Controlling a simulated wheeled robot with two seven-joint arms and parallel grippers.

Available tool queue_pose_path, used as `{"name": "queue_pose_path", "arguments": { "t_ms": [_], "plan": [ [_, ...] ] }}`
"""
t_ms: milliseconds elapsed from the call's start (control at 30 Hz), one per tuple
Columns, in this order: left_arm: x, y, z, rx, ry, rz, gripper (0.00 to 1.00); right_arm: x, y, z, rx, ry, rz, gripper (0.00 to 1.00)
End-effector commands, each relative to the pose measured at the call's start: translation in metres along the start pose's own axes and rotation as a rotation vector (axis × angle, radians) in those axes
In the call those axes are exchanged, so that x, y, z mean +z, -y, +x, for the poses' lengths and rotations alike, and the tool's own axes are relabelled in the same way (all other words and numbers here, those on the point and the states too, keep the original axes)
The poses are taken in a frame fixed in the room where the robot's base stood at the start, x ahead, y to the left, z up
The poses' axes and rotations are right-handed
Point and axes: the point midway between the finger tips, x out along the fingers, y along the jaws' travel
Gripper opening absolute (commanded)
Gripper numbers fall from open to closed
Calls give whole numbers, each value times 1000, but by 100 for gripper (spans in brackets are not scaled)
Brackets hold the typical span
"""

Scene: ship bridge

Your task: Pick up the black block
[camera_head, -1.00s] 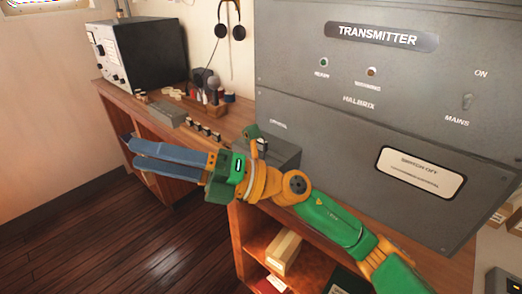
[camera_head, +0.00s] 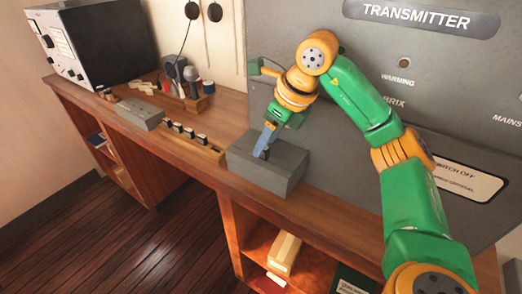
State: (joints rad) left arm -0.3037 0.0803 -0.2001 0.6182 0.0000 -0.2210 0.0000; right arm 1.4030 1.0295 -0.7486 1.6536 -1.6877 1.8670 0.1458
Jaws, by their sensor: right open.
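My right gripper (camera_head: 264,148) points down at the top of a grey box (camera_head: 275,178) on the wooden counter, in front of the transmitter. Its blue-grey fingers are open, seen nearly edge-on. A small black block (camera_head: 263,155) sits at the fingertips on top of the grey box, partly hidden by them. I cannot tell if the fingers touch it. My left gripper is not in view.
The grey transmitter cabinet (camera_head: 440,70) stands right behind the grey box. Left along the counter (camera_head: 215,117) are a low grey case (camera_head: 139,113), a microphone (camera_head: 191,80) and a black equipment box (camera_head: 95,45). Open shelves with a cream box (camera_head: 284,253) lie below.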

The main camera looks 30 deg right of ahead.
Motion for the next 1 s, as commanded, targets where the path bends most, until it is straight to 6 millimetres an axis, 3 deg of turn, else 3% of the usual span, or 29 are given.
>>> {"name": "queue_pose_path", "arguments": {
  "t_ms": [100, 333, 533, 867, 1000],
  "plan": [
    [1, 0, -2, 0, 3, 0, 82, 0, 0, 14, 1, -1, 0, 55],
    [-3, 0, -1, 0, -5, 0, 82, 0, 0, 17, 2, 2, -1, 52],
    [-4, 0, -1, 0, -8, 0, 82, 0, 0, 17, 2, 2, -1, 0],
    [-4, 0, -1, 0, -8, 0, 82, 1, -1, 16, 2, 2, -1, 0],
    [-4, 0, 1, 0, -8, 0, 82, 6, -1, 6, 2, 7, -1, 0]
  ]
}}
